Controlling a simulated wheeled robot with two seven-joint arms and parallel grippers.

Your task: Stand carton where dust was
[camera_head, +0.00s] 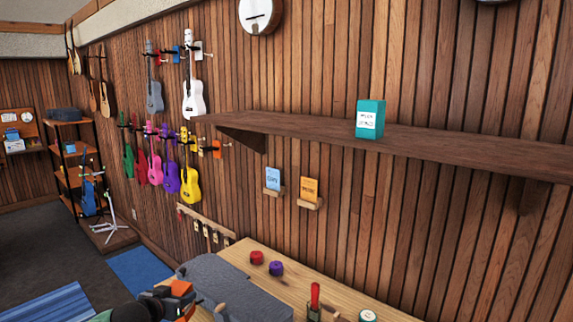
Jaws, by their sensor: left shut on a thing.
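A teal carton (370,119) with a white label stands upright on the long dark wall shelf (450,143). The shelf top around it looks bare, and I see no dust on it. My left gripper (180,292), black and orange, is low at the bottom of the view, by the left end of the wooden bench. It is far below the carton and apart from it. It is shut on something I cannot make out. My right gripper is not in view.
The bench (335,290) bears a grey case-like thing (225,285), a red roll (257,257), a purple roll (276,268) and a red-handled tool (315,296). Two small packets, blue (273,179) and orange (310,188), sit on wall ledges below the shelf. Ukuleles hang left.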

